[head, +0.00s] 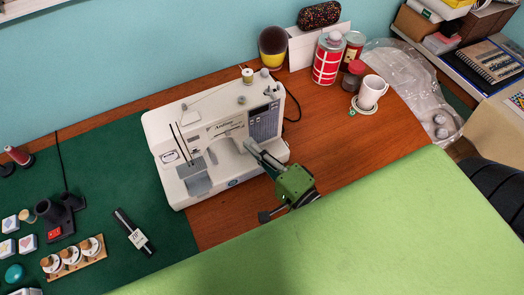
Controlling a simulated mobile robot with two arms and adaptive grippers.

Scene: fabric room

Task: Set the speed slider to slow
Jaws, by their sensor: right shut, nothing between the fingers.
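The white sewing machine (162,127) stands on the wooden table, its presser-foot end to the left and its dark stitch panel on the right. My right gripper (252,147), with a green body and grey fingers, is shut and empty. Its fingertips are at the front of the machine's right column, below the stitch panel. I cannot tell whether they touch it. The speed slider is not distinguishable; it is too small or hidden by the fingers, so its setting does not show. My left gripper is not in view.
A light green surface (350,235) fills the foreground. A red can (328,60) and white mug (370,93) stand behind, right of the machine.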

